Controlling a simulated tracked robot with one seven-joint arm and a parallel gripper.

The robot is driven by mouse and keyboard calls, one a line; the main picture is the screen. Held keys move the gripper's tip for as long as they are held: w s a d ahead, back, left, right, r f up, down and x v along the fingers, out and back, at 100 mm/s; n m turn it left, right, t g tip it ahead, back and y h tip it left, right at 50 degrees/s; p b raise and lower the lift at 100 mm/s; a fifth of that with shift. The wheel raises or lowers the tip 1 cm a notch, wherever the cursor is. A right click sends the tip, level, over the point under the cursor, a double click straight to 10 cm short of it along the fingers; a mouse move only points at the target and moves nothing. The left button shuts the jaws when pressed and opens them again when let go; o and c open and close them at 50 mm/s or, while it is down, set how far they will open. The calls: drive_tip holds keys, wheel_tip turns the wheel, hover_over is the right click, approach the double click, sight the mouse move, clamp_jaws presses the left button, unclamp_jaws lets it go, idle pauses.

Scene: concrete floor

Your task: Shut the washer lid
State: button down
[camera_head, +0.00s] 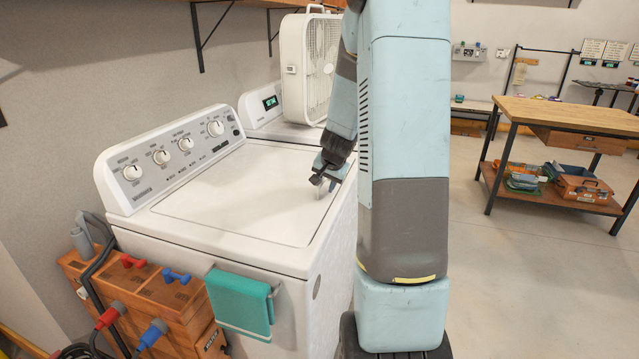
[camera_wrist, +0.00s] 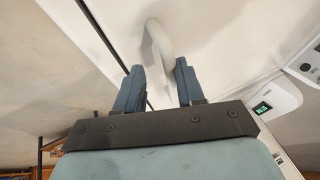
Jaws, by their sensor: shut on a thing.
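The white washer (camera_head: 315,262) stands at the left of the head view. Its lid (camera_head: 240,195) lies down over the top and looks level, with no gap that I can make out. My gripper (camera_head: 322,180) is at the lid's right edge, low over the top. In the wrist view its two fingers (camera_wrist: 158,88) stand on either side of a white curved handle (camera_wrist: 160,45), and they are shut on it. The handle's lower end is hidden between the fingers. My arm hides part of the washer's right side in the head view.
The control panel (camera_head: 172,158) with several knobs rises behind the lid. A white fan (camera_head: 308,65) stands on a second machine behind. A teal towel (camera_head: 238,300) hangs on the washer's front beside a wooden tool chest (camera_head: 150,300). Open floor lies to the right, before a workbench (camera_head: 560,115).

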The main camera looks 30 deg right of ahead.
drive_tip(key=c, duration=1.1)
unclamp_jaws()
drive_tip(key=shift+s+d+f, duration=0.45)
drive_tip(key=shift+s, duration=0.05)
drive_tip(key=shift+c, duration=0.2)
drive_tip(key=shift+r, duration=0.15)
drive_tip(key=shift+r, duration=0.35)
drive_tip(key=v, duration=1.3)
drive_tip(key=shift+a, duration=0.2)
drive_tip(key=shift+w, duration=0.15)
drive_tip(key=shift+c, duration=0.4)
